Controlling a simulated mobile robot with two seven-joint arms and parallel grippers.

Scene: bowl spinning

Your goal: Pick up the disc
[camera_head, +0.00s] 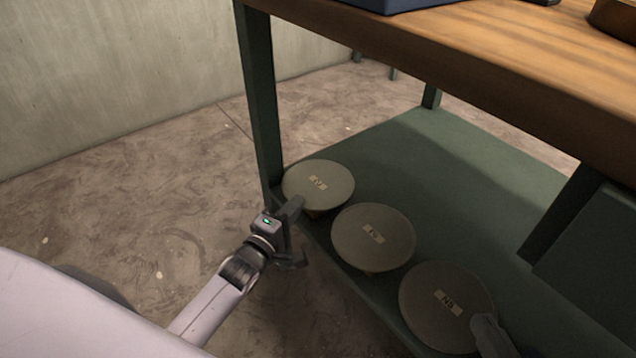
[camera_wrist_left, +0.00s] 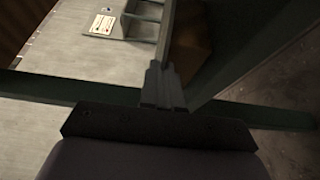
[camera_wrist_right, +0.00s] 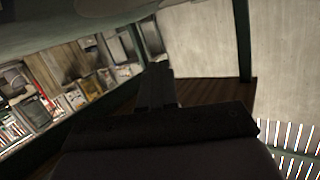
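Three round, flat grey-brown discs with paper labels lie in a row on the table's green lower shelf: a far disc (camera_head: 335,170), a middle disc (camera_head: 385,225) and a near disc (camera_head: 425,320). My left gripper (camera_head: 296,240) is beside the shelf's front edge, left of the middle disc and just below the far one. Its fingertips (camera_wrist_left: 164,85) look together, with nothing visible between them. My right gripper (camera_head: 488,330) shows only partly, overlapping the near disc's right edge; contact is unclear. Its fingertips (camera_wrist_right: 158,85) also look together and empty.
The wooden tabletop (camera_head: 470,60) overhangs the shelf (camera_head: 455,160). A green table leg (camera_head: 262,110) stands behind the far disc. A dark box-like part (camera_head: 585,235) hangs at the right. The floor left of the shelf is clear.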

